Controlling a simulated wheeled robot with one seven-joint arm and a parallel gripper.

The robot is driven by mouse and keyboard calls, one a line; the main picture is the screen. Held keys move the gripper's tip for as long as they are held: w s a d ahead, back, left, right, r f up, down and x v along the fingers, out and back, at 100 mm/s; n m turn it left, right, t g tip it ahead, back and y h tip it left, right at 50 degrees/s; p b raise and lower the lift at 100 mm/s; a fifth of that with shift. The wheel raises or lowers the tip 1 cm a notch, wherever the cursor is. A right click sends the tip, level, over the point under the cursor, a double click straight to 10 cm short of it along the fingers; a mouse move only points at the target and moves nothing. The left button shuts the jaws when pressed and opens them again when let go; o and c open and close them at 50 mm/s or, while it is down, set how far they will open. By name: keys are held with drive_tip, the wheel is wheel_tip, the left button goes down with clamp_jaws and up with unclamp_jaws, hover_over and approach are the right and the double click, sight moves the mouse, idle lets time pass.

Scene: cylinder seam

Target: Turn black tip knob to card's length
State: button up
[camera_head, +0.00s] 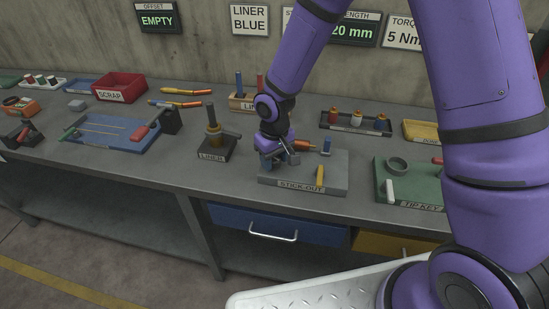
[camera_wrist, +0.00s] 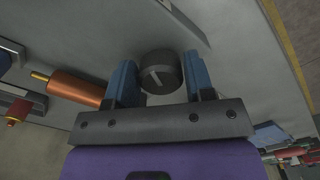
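The length card (camera_head: 355,31) is partly hidden by my arm; "20 mm" is readable.
A copper-coloured nozzle (camera_head: 303,145) lies close beside my gripper and also shows in the wrist view (camera_wrist: 75,87). The LINER stand (camera_head: 214,143) is left, the TIP KEY tray (camera_head: 421,188) right.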

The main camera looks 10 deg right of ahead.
drive_tip(key=c, duration=0.4)
drive_tip(key=shift+c, duration=0.2)
drive_tip(key=shift+n, duration=0.4)
drive_tip(key=n, duration=0.5)
drive_tip(key=shift+w, duration=0.1)
drive_tip(key=n, duration=0.6)
drive_tip(key=shift+d, duration=0.1)
drive_tip(key=shift+w, duration=0.1)
drive_tip(key=o, duration=0.9)
